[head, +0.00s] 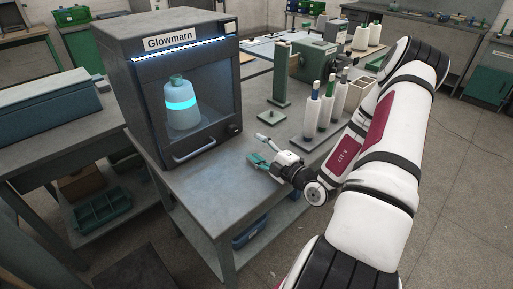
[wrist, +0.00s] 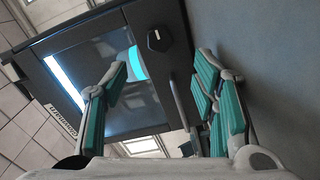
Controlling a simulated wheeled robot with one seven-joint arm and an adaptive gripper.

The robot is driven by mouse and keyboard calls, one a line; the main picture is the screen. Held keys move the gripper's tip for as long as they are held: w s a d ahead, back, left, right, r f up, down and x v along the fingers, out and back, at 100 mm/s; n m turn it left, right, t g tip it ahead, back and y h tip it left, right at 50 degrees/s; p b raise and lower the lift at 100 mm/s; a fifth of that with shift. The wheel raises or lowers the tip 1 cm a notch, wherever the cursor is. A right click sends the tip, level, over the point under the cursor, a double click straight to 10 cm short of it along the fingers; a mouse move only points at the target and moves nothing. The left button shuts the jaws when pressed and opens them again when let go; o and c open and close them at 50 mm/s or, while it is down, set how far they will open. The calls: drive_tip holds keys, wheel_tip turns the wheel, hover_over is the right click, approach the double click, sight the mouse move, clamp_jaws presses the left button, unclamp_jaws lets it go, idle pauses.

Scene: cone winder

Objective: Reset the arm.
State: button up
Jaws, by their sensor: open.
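My gripper (head: 262,153) is open and empty. In the head view it hangs just above the grey bench top, in front and to the right of the dark cabinet labelled Glowmarn (head: 160,150). My arm reaches in from the right side of the head view. In the wrist view my gripper (wrist: 160,85) shows two green-padded fingers spread apart, with nothing between them. The Glowmarn cabinet (wrist: 80,50) fills the left and middle of that view. Its door is shut, and a pale bottle-shaped cone with a glowing blue band (head: 180,108) stands behind the window.
A rack with several upright spindles (head: 318,110) stands on the bench right of my gripper. A green post on a base (head: 280,90) and a green machine (head: 315,60) are behind it. The bench's front part (head: 210,190) is bare. A blue-grey case (head: 45,105) lies on the left table.

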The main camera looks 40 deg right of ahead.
drive_tip(key=s+a+r+n+g+y+p, duration=0.1)
drive_tip(key=a+r+n+g+y, duration=0.3)
drive_tip(key=a+r+n+y, duration=0.45)
drive_tip(key=s+a+r+n+g+y+p, duration=0.1)
drive_tip(key=a+r+n+g+y, duration=0.3)
drive_tip(key=a+n, duration=0.75)
drive_tip(key=s+a+r+n+g, duration=0.5)
drive_tip(key=s+a+n, duration=0.15)
drive_tip(key=n, duration=0.35)
drive_tip(key=s+a+r+n+g+h+p, duration=0.1)
drive_tip(key=s+a+r+n+g+h, duration=0.15)
drive_tip(key=s+n, duration=0.4)
drive_tip(key=s+a+r+n+g+h+p, duration=0.1)
drive_tip(key=s+r+n+g+h+p, duration=0.1)
drive_tip(key=s+n+h, duration=0.45)
drive_tip(key=s+d+r+n+t+h, duration=0.2)
drive_tip(key=r+n, duration=0.1)
drive_tip(key=n, duration=0.4)
drive_tip(key=s+d+r+n+t+h+p, duration=0.1)
drive_tip(key=s+d+r+n+h, duration=0.1)
drive_tip(key=n, duration=0.5)
wheel_tip(320, 180, up, 3)
drive_tip(key=shift+s+d+f+t, duration=0.2)
drive_tip(key=shift+s+d+t, duration=0.15)
drive_tip(key=shift+d, duration=0.4)
